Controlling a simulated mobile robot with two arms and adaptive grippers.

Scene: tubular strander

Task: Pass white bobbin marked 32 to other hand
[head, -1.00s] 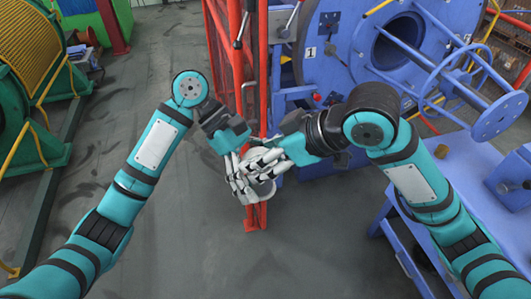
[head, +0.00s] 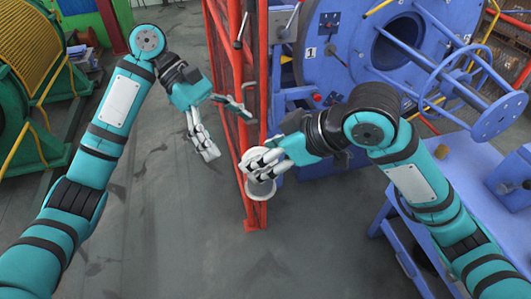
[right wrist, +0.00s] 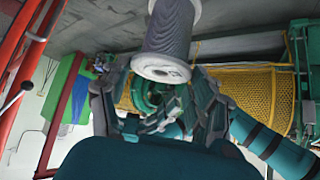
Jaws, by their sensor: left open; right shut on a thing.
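The white bobbin (head: 259,190) is in the middle of the head view, in front of the red frame, and hangs clear of the floor. My right gripper (head: 262,166) is shut on it and covers part of its side. In the right wrist view the bobbin (right wrist: 172,35) shows large at the top, with a grey wound body and a pale end flange. No number on it can be read. My left gripper (head: 230,135) is open and empty, up and left of the bobbin and apart from it.
A red mesh frame (head: 235,70) stands just behind the grippers. A blue strander machine (head: 350,60) and a blue bench (head: 465,180) are on the right. A green machine with a yellow guard (head: 35,70) is at left. The grey floor (head: 170,220) is clear.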

